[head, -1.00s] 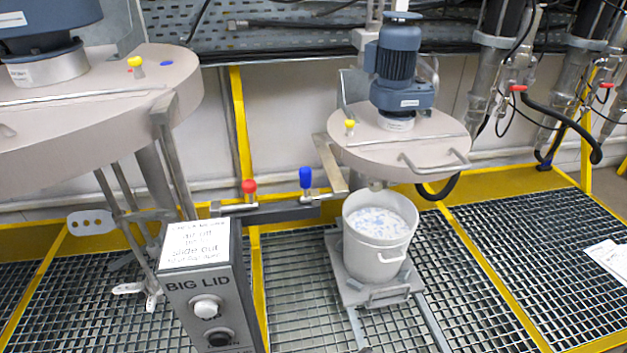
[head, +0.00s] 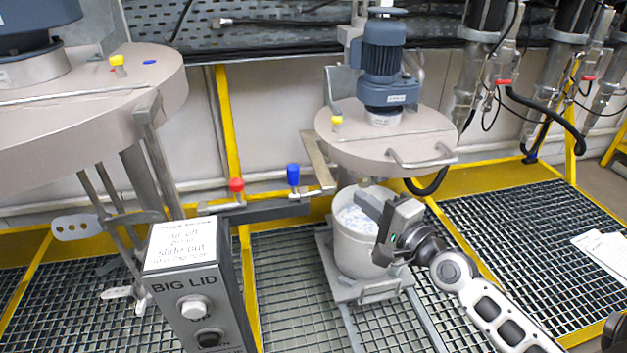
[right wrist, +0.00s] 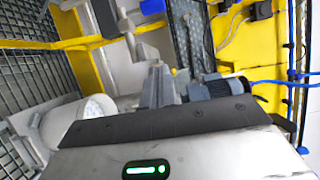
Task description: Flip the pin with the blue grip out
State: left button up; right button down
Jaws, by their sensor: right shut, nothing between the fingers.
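The pin with the blue grip (head: 293,175) stands upright on the grey bar between the two lids. A like pin with a red grip (head: 236,186) stands on the bar to its left. My right gripper (head: 366,204) is shut and empty, in front of the white bucket (head: 352,250), to the right of and a little lower in the picture than the blue grip. It is apart from the pin. My left gripper is not in view.
A round lid with a blue motor (head: 384,150) overhangs the bucket. A bigger lid (head: 100,110) is at the left. The BIG LID control box (head: 190,285) stands in front at left. Yellow-edged grating covers the floor. Hoses hang at the right.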

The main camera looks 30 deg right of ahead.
aim_at(329, 185)
jog(key=w, duration=0.3)
jog(key=w+a+p, duration=0.1)
jog(key=w, duration=0.6)
jog(key=shift+w+a+r, duration=0.1)
jog(key=shift+w+a, duration=0.05)
jog(key=shift+a, duration=0.25)
jog(key=a+p, duration=0.2)
jog(key=shift+a, duration=0.3)
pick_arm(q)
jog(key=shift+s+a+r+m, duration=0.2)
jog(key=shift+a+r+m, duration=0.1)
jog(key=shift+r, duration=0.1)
pick_arm(e)
jog(key=shift+a, duration=0.6)
